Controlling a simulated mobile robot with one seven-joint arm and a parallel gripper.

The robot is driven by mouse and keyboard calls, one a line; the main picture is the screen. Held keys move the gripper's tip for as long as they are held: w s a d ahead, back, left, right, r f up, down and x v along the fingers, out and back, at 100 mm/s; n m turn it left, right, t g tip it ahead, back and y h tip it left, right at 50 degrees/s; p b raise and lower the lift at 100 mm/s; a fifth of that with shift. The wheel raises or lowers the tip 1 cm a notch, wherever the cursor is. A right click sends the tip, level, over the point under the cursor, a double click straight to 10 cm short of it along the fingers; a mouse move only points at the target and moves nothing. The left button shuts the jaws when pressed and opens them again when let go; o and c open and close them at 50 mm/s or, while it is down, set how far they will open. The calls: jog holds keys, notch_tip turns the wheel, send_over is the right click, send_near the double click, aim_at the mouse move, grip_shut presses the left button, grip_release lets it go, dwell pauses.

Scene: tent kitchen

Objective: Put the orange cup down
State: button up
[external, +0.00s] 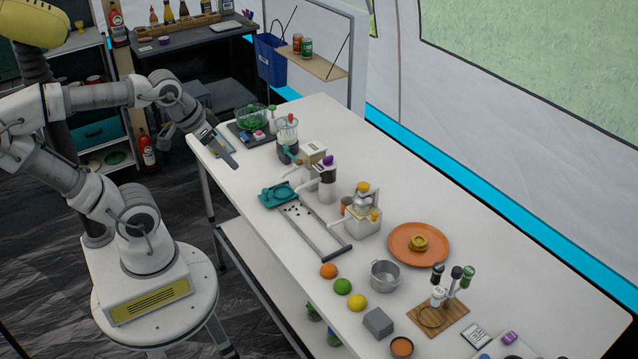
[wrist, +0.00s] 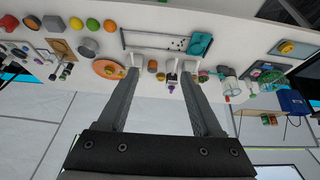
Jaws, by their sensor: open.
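A small orange-brown cup (external: 346,203) stands upright on the white table, close beside the white juicer (external: 364,222) and partly hidden by it. It also shows in the wrist view (wrist: 152,65), in the gap between my fingers but far beyond them. My gripper (external: 218,148) is at the far left end of the table, well away from the cup. Its two fingers are spread with nothing between them, as the wrist view (wrist: 159,75) shows.
The white table (external: 290,262) also holds a blender (external: 288,136), a teal tray (external: 278,195), an orange plate (external: 405,237), a grey pot (external: 384,275) and several fruits. A small wall shelf (external: 318,66) stands behind.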

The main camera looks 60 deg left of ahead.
jog(key=w+r+n+g, duration=0.1)
jog(key=w, duration=0.8)
jog(key=n+g+b, duration=0.3)
send_over(349, 204)
jog(key=s+d, duration=0.2)
jog(key=s, duration=0.1)
notch_tip(349, 204, down, 14)
jog(key=f, duration=0.1)
jog(key=shift+y, duration=0.3)
jog(key=f+b, duration=0.1)
jog(key=f, duration=0.4)
jog(key=w+f+b, duration=0.1)
jog(key=f, duration=0.5)
jog(key=f+b, duration=0.1)
jog(key=f, duration=0.5)
jog(key=shift+w+a, duration=0.25)
jog(key=shift+w, duration=0.1)
grip_shut()
notch_tip(349, 204, up, 10)
jog(key=f+p, duration=0.1)
jog(key=p, duration=0.1)
jog(key=s+a+r+m+p, duration=0.1)
jog(key=s+m+p, duration=0.3)
jog(key=s, duration=1.3)
jog(key=a+p, duration=0.1)
jog(key=p, duration=0.3)
jog(key=shift+s+r+p, duration=0.2)
jog(key=shift+s+p, duration=0.05)
jog(key=shift+p, duration=0.05)
